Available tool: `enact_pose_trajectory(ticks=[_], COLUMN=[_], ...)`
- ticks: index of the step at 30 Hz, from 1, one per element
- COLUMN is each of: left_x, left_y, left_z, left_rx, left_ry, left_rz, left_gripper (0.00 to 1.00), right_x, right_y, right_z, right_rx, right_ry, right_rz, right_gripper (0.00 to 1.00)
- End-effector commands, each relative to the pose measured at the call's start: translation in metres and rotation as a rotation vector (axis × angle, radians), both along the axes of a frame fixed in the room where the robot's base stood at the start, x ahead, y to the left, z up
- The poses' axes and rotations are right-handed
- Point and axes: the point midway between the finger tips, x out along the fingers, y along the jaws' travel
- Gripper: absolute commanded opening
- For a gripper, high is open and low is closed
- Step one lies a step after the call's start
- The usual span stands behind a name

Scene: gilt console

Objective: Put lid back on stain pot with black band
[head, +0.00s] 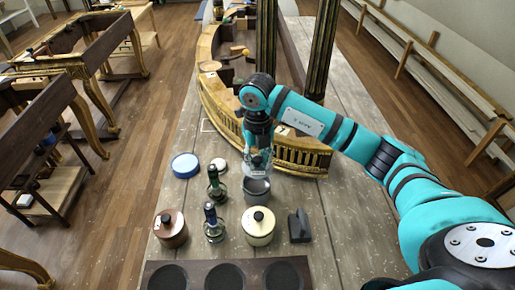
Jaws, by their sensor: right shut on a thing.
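My right gripper (258,162) points down over a small grey pot (257,192) on the table. It is shut on a small pale thing that looks like a lid, mostly hidden by the fingers. Whether this touches the pot rim I cannot tell. A cream pot (258,230) with a black-knobbed lid stands in front of the grey pot. A reddish-brown pot (171,230) with a dark knob on top stands at the left. A black band is too small to make out on any pot. My left gripper is out of view.
A black block (299,226) stands right. A gilt curved rail (222,112) closes the back.

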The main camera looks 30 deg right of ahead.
Motion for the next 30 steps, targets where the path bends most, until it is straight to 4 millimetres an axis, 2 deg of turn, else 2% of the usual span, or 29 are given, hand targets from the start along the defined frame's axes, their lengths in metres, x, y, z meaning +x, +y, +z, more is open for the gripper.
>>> enact_pose_trajectory(ticks=[1,5,11,24,30], left_x=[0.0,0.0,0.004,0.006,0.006], left_y=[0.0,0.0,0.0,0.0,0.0], left_z=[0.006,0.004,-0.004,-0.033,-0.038], left_rx=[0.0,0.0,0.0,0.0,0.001], left_ry=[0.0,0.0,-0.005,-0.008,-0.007], left_rz=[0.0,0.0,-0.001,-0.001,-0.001], left_gripper=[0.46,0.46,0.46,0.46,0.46], right_x=[-0.001,-0.001,-0.001,-0.001,0.0], right_y=[0.0,0.0,0.0,-0.001,-0.001], right_z=[0.003,-0.002,-0.015,-0.056,-0.064], right_rx=[-0.001,-0.001,0.0,-0.002,-0.001], right_ry=[0.001,0.0,0.001,0.0,-0.001], right_rz=[-0.007,-0.012,-0.011,-0.011,-0.011], right_gripper=[0.0,0.0,0.0,0.0,0.0])
